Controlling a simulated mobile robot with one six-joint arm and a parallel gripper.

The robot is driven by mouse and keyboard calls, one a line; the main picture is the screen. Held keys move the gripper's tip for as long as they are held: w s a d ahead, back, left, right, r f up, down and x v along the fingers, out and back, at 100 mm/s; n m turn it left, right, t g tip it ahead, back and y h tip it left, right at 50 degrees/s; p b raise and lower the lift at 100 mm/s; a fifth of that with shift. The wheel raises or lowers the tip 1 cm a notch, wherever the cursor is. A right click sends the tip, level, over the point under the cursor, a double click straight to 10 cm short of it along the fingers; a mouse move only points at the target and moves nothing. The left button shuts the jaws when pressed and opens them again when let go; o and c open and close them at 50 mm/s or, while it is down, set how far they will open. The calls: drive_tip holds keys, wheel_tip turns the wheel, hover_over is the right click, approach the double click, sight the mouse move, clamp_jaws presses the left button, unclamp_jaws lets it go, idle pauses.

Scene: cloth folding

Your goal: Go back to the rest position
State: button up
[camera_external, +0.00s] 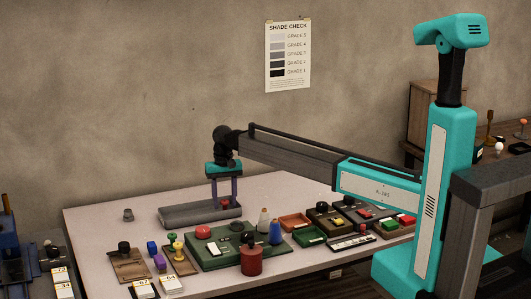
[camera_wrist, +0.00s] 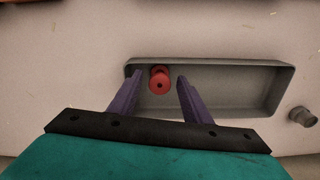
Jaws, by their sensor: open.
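My gripper (camera_external: 224,203) has a teal palm and two purple fingers and points down over the grey tray (camera_external: 178,217) in the external view. In the wrist view my gripper (camera_wrist: 160,80) is open, its fingertips apart over the left end of the grey tray (camera_wrist: 268,98). A small round red piece (camera_wrist: 159,84) sits in that end, between the fingertips, with a gap on each side. It also shows low between the fingers in the external view (camera_external: 225,205). Whether the fingertips reach down to its height is hard to tell.
A small grey knob-like piece (camera_external: 128,215) stands on the pale table (camera_external: 95,222) left of the tray. In front are a green board (camera_external: 210,262) with a red button, a red jar (camera_external: 251,262) and several small boxes. The table behind the tray is clear.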

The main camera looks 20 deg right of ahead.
wheel_tip(320, 180, down, 3)
drive_tip(key=shift+r, duration=0.1)
drive_tip(key=shift+r+b, duration=0.45)
drive_tip(key=shift+r, duration=2.6)
